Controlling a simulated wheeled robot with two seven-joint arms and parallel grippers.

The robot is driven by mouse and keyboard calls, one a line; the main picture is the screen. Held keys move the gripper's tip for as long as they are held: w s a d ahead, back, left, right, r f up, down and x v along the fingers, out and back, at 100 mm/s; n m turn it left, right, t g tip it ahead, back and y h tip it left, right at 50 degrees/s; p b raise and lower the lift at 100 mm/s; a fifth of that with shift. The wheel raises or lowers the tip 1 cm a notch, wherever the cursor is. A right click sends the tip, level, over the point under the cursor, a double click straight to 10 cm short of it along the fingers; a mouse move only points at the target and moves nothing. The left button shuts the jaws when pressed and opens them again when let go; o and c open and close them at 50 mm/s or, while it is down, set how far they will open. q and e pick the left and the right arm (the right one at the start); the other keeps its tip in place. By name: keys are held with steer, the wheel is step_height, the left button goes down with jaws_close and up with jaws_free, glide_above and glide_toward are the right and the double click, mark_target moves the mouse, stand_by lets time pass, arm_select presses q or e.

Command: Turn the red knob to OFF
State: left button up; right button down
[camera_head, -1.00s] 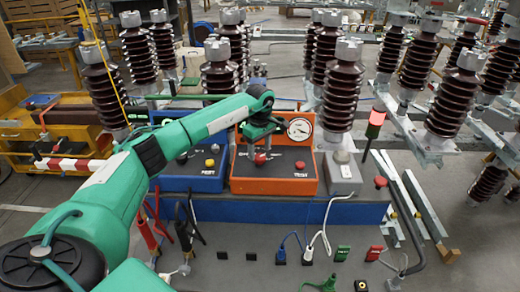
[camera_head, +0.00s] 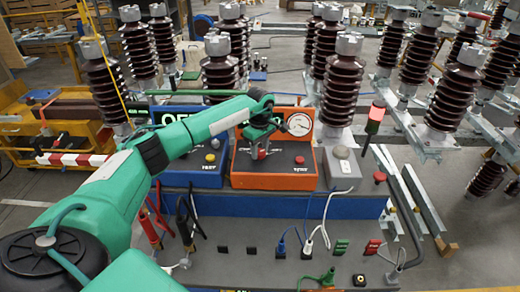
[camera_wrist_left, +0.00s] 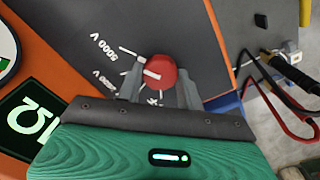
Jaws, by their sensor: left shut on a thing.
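The red knob (camera_wrist_left: 160,71) is on the dark face of the orange box (camera_head: 274,182). In the left wrist view its white mark points left, toward printed scale lines. A "5000 V" label shows at upper left there; other labels are partly hidden by a finger. My left gripper (camera_wrist_left: 158,85) is shut on the knob, one finger on each side. In the head view the left gripper (camera_head: 262,148) reaches down onto the box, and the knob is mostly hidden there. No OFF label for the knob is readable. My right gripper is not in view.
A round gauge (camera_head: 299,124) stands at the back of the orange box. A red button (camera_head: 299,160) is to the right of the knob. A blue box (camera_head: 195,178) is to the left and a grey box (camera_head: 342,168) to the right. Cables and plugs lie in front.

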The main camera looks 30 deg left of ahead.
arm_select(q)
steer(key=shift+f+n+b, duration=0.15)
steer(key=shift+n+b, duration=0.65)
steer(key=shift+n, duration=0.1)
steer(key=n+b, duration=0.1)
steer(key=n, duration=0.1)
steer(key=shift+n+b, duration=0.3)
steer(key=shift+b, duration=0.1)
steer(key=n+b, duration=0.1)
steer(key=n, duration=0.1)
steer(key=shift+n, duration=0.4)
steer(key=n+b, duration=0.1)
steer(key=n, duration=0.2)
steer(key=shift+n+b, duration=0.3)
steer(key=shift+b, duration=0.1)
steer(key=n+b, duration=0.1)
steer(key=n, duration=0.5)
steer(key=n+b, duration=0.1)
steer(key=n, duration=0.2)
steer(key=shift+n, duration=2)
steer(key=shift+r, duration=0.2)
